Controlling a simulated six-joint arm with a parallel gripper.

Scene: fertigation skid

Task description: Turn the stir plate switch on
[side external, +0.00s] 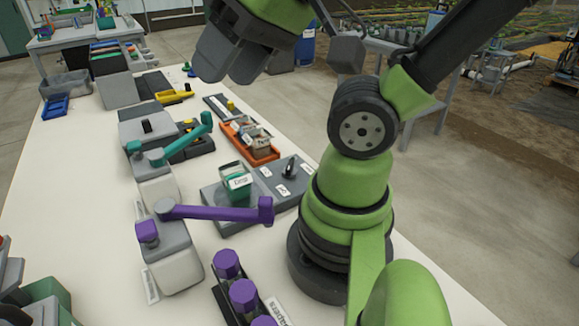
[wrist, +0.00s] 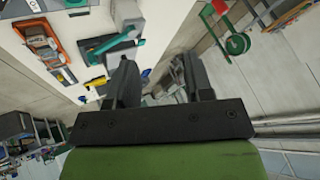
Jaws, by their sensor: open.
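A grey flat unit (side external: 222,201) lies on the white bench just left of my arm's base. It has a dark upright knob or switch (side external: 289,168) with small white labels around it, and a green-and-white labelled box (side external: 237,180) on its left part. I take this for the stir plate, but the labels are too small to read. The knob's set position cannot be told. My gripper (side external: 226,74) is high above the far part of the bench, well away from the knob. In the wrist view its fingers (wrist: 157,76) are apart with nothing between them.
A purple-handled valve (side external: 215,213) and a teal-handled valve (side external: 183,144) stand left of the unit. An orange tray (side external: 262,158) of small parts lies behind it. Purple-capped bottles (side external: 243,293) stand in front.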

